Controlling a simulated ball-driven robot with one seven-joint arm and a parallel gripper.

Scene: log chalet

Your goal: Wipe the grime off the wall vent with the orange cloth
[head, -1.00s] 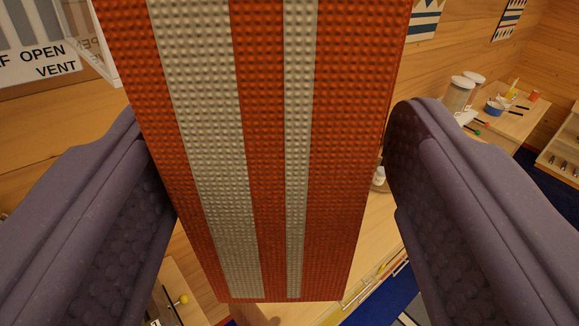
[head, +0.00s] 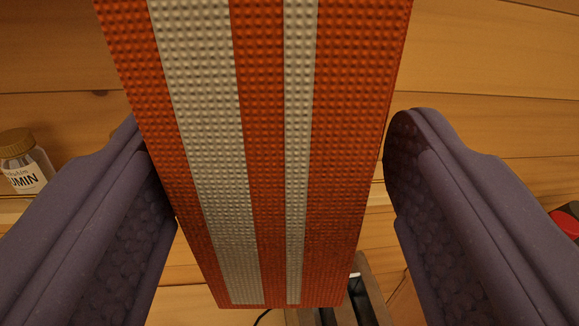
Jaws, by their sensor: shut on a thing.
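The orange cloth (head: 345,150) has pale stripes and a bumpy weave. It fills the middle of the head view, hanging from the top edge down to near the bottom. My gripper (head: 270,140) is shut on it, with one dark purple finger on each side. The wall vent is not visible in this view; the cloth hides much of the middle.
A log-plank wall (head: 480,60) lies behind the cloth. A labelled jar with a brown lid (head: 22,165) stands on a shelf at the left. A red object (head: 565,222) shows at the right edge. A dark-and-brown box-like thing (head: 365,295) is partly hidden below the cloth.

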